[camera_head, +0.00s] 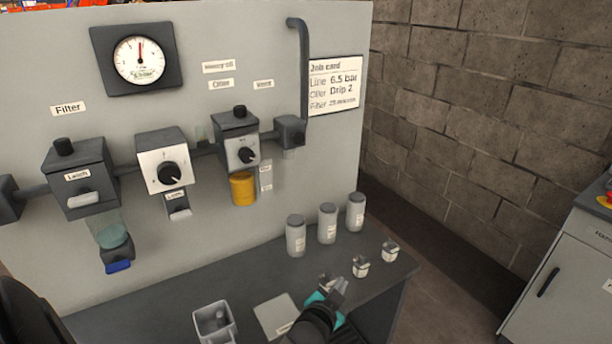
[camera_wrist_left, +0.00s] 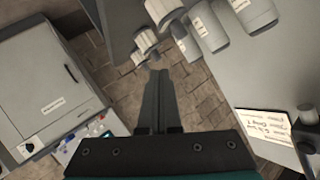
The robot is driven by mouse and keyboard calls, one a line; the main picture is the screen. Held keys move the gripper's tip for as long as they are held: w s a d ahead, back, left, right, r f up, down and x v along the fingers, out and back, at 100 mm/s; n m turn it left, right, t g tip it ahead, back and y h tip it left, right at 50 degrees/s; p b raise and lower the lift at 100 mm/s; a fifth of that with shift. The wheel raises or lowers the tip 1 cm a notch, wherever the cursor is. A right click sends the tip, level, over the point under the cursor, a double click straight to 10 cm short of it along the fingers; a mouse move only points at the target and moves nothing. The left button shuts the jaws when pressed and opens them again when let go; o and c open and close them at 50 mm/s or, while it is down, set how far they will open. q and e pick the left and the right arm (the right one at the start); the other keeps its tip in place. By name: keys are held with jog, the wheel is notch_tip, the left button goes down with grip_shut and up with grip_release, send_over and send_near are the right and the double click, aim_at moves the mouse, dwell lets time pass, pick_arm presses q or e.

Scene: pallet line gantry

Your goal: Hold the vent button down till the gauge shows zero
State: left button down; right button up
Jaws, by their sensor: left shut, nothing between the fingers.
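The gauge (camera_head: 140,60) is a white round dial on a dark plate, high on the grey panel. Its needle points almost straight up; the numerals are too small to read. A small label (camera_head: 263,84), apparently reading Vent, is right of centre on the panel. Below and right of it, a dark block (camera_head: 290,132) sits where the pipe meets the riser; I cannot make out a button on it. My left gripper (camera_head: 337,284) is over the bench, low and well away from the panel fittings. Its fingers (camera_wrist_left: 156,75) are shut and empty.
Three grey cans (camera_head: 327,223) and two small jars (camera_head: 361,267) stand on the bench (camera_head: 190,290) near the gripper. A grey open bin (camera_head: 214,322) is at the front. Filter, regulator (camera_head: 163,170) and yellow-bowled oiler (camera_head: 242,188) protrude from the panel. A cabinet (camera_head: 560,270) stands right.

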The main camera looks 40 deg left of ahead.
pick_arm(q)
jog(key=w+a+r+t+y+p, duration=0.1)
jog(key=a+r, duration=0.1)
jog(key=r, duration=0.7)
jog(key=w+a+r+t+y+p, duration=0.1)
jog(key=a+r+t+y, duration=0.1)
jog(key=r, duration=0.8)
jog(key=w+a+r+t+y+p, duration=0.1)
jog(key=a+r+p, duration=0.1)
jog(key=r, duration=0.8)
jog(key=shift+a+n+t, duration=0.3)
jog(key=shift+a, duration=0.1)
pick_arm(e)
jog(key=r, duration=0.2)
jog(key=s+r, duration=0.1)
jog(key=r, duration=0.1)
jog(key=shift+s+d+r, duration=0.1)
jog(key=shift+r, duration=0.1)
